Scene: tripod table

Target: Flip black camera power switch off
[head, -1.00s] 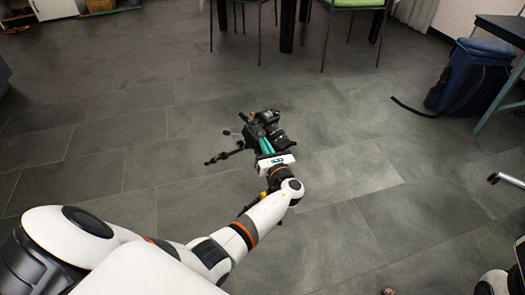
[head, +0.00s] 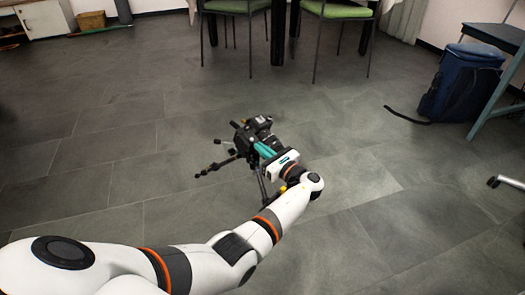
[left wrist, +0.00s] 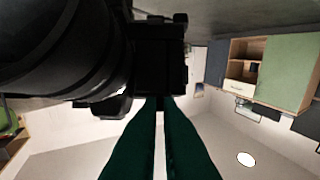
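The black camera (head: 255,128) sits on top of a dark tripod (head: 215,167) near the middle of the head view. My left gripper (head: 262,150), with teal fingers, is at the near side of the camera. In the left wrist view the camera's lens (left wrist: 65,45) and dark body (left wrist: 158,60) fill the upper left and top. The left fingertips (left wrist: 161,102) are close together, with a thin gap, right by the body's edge; I cannot tell whether they touch it. No power switch can be made out. My right gripper is not in view.
Green-seated chairs (head: 338,11) and a dark table leg (head: 278,35) stand at the back. Grey tiled floor around the tripod is clear.

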